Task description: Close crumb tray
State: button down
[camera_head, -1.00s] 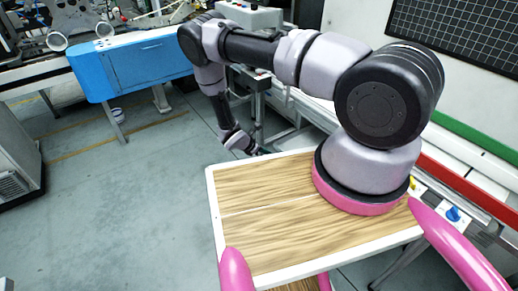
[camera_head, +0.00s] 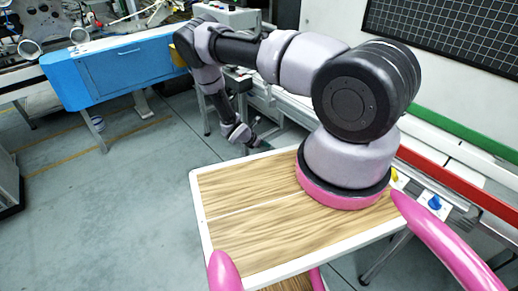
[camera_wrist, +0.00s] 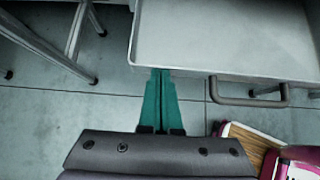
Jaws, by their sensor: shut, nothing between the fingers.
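The crumb tray (camera_wrist: 225,35) is a pale, shallow open tray at the upper right of the wrist view, pulled out. A dark bar handle (camera_wrist: 250,101) sits on its front face. My gripper (camera_wrist: 160,72) has two teal fingers held together with nothing between them. Its tips are at the tray's front edge, near the front left corner and left of the handle. I cannot tell whether they touch it. In the head view my gripper (camera_head: 262,145) is small, low beside the bench frame, and I cannot make out the tray there.
Metal legs (camera_wrist: 77,30) stand left of the tray over open grey floor. In the head view a blue cabinet (camera_head: 115,70) is at the left. A rail bench with a red strip (camera_head: 440,170) runs along the right. Open floor (camera_head: 110,200) lies at the left.

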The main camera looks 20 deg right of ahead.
aim_at(281, 142)
jog(key=w+d, duration=0.1)
jog(key=d, duration=0.2)
jog(key=w+d, duration=0.1)
jog(key=d, duration=0.2)
jog(key=w+d, duration=0.1)
jog(key=d, duration=0.2)
jog(key=shift+w+d, duration=0.3)
jog(key=shift+d, duration=0.1)
